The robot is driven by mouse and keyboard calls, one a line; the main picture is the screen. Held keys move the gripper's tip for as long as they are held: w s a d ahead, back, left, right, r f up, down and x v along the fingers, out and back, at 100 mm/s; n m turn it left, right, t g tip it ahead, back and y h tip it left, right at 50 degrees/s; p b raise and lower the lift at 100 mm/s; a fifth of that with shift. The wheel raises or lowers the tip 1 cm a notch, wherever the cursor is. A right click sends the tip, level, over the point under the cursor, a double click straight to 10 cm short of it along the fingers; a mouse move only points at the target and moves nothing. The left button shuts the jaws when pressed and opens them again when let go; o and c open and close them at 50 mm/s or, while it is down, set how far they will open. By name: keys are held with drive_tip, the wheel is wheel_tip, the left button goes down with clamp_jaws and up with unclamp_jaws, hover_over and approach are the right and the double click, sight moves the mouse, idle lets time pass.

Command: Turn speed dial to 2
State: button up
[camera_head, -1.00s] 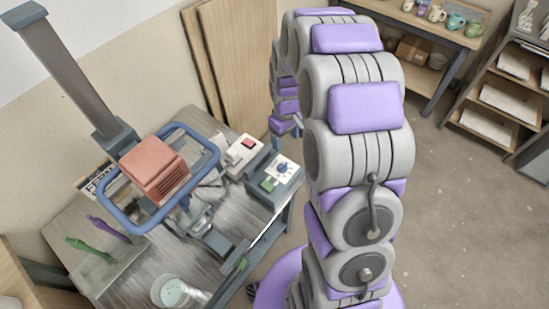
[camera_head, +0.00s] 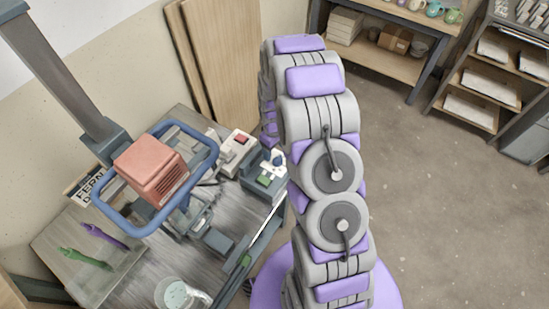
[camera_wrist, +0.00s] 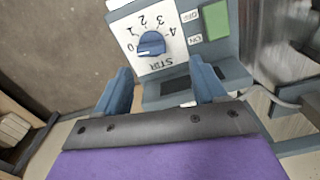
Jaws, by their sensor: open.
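The speed dial (camera_wrist: 152,43) is a blue round knob on a white panel marked STIR, with numbers 0 to 4 around it. In the wrist view the panel appears upside down, and the knob's pale mark points left, close to the 0. The dial sits on a grey control box (camera_head: 262,187), which has a green ON/OFF switch (camera_wrist: 215,20) beside the dial. My gripper (camera_wrist: 160,66) is open and empty, its two blue fingers apart below the dial in the wrist view, not touching it. In the head view the fingers are hard to make out.
A second box with a red button (camera_head: 237,150) stands beside the control box. A blue ring frame (camera_head: 208,160) surrounds a salmon motor housing (camera_head: 152,172). A pale bucket (camera_head: 175,294) stands on the metal table near its front. Shelves (camera_head: 490,85) stand back right; the floor between is clear.

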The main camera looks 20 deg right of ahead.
sight(277, 157)
drive_tip(key=f, duration=0.2)
drive_tip(key=d+f, duration=0.1)
drive_tip(key=f, duration=0.1)
drive_tip(key=d+f, duration=0.1)
drive_tip(key=f, duration=0.1)
drive_tip(key=shift+d+b, duration=0.2)
drive_tip(key=shift+b, duration=0.15)
drive_tip(key=shift+a, duration=0.9)
drive_tip(key=shift+c, duration=0.6)
drive_tip(key=shift+d, duration=0.55)
drive_tip(key=c, duration=0.4)
drive_tip(key=shift+w+a, duration=0.1)
drive_tip(key=shift+a, duration=0.1)
drive_tip(key=c, duration=0.5)
